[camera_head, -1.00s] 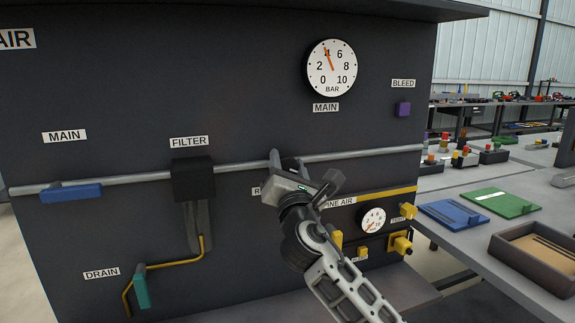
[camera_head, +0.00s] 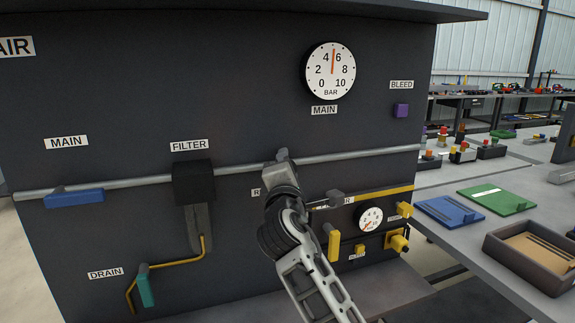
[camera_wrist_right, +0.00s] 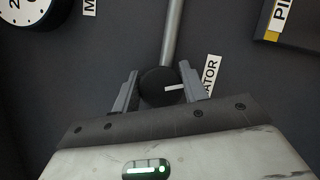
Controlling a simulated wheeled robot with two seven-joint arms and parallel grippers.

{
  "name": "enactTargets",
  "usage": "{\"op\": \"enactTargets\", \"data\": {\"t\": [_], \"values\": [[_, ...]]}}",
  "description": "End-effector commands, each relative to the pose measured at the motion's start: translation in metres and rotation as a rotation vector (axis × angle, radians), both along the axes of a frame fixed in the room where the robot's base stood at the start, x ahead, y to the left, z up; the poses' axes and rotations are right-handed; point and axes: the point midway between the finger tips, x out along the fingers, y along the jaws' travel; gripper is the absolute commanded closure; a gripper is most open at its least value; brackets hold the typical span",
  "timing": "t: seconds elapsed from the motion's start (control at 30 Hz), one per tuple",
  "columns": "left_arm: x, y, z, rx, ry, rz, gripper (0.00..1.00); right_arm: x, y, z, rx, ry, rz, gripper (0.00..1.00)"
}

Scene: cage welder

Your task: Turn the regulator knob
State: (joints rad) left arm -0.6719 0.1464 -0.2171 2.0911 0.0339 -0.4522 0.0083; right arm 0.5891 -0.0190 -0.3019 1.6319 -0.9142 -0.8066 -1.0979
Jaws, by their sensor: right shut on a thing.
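The regulator knob (camera_wrist_right: 160,86) is a black round knob with a white pointer mark, in the right wrist view. It sits at the end of a grey pipe, beside a label partly reading "ATOR". My right gripper (camera_wrist_right: 161,88) is shut on it, one finger on each side. In the head view my right gripper (camera_head: 282,158) is at the panel's pipe, and the wrist hides the knob. The main gauge (camera_head: 330,71) has its red needle nearly straight up, between 4 and 6. My left gripper is not in view.
The grey pipe (camera_head: 120,183) crosses the dark panel. A blue handle (camera_head: 74,198), the black filter (camera_head: 193,182) and a teal drain handle (camera_head: 146,288) are to the left. Yellow fittings (camera_head: 396,241) and a small gauge (camera_head: 369,218) are at lower right. A bench with trays stands at right.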

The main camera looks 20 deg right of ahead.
Motion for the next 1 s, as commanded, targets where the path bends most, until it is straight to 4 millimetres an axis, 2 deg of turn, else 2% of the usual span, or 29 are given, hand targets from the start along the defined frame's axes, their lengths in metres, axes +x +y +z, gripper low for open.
{"op": "enactTargets", "data": {"t": [0.6, 0.63, 0.67, 0.7, 1.0], "values": [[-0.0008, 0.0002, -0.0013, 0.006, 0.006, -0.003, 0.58, 0.0000, 0.0000, -0.0018, 0.044, 0.005, 0.000, 0.79], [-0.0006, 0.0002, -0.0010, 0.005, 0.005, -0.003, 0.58, 0.0000, 0.0000, -0.0018, 0.044, 0.005, 0.000, 0.51], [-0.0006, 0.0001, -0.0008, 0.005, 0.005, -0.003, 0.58, 0.0000, 0.0000, -0.0018, 0.044, 0.005, 0.000, 0.43], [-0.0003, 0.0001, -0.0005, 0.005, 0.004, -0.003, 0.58, 0.0000, 0.0000, -0.0017, 0.044, 0.004, 0.000, 0.39], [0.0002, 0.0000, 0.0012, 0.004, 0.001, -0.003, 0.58, -0.0005, 0.0007, -0.0009, 0.043, 0.002, 0.001, 0.39]]}}
